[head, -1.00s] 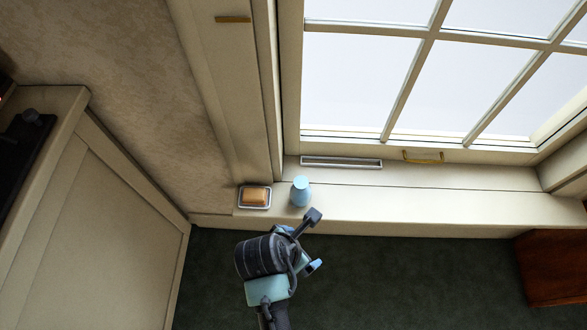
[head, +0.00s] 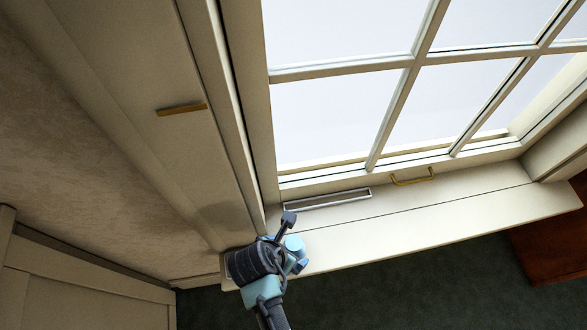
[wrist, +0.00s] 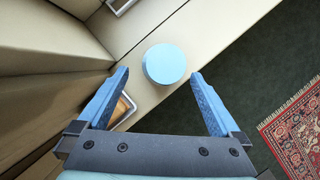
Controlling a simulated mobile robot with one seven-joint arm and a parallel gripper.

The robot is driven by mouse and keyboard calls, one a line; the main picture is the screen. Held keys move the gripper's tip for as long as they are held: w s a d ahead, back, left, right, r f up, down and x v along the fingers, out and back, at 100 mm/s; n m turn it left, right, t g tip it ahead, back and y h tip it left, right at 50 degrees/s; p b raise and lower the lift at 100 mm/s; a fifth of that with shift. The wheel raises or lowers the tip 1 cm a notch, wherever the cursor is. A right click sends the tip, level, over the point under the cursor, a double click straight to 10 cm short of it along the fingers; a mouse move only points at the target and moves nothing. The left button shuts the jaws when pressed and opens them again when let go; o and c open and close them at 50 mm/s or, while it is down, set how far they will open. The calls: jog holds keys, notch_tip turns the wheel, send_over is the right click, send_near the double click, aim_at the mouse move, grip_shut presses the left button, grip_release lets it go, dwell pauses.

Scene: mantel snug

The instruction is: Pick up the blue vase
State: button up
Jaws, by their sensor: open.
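The blue vase (head: 294,245) stands on the window sill, partly hidden behind my gripper in the head view. In the wrist view the vase (wrist: 164,64) is seen from above as a light blue round shape, just ahead of the fingertips and roughly centred between them. My gripper (wrist: 158,78) is open, with one blue finger to each side and nothing held between them. In the head view my gripper (head: 292,240) is over the left part of the sill, at the vase. I cannot tell whether a finger touches it.
An orange block in a dish (wrist: 122,106) lies close beside the left finger. A shallow rectangular tray (head: 327,199) lies on the sill (head: 430,218) near the window. The wall is close on the left. A patterned rug (wrist: 295,130) lies on the dark floor.

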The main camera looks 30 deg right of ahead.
jog(key=b+x, duration=0.1)
jog(key=x, duration=0.2)
jog(key=b+x, duration=0.1)
jog(key=x, duration=0.2)
jog(key=shift+s+d, duration=0.15)
jog(key=shift+s, duration=0.05)
jog(key=c, duration=1.5)
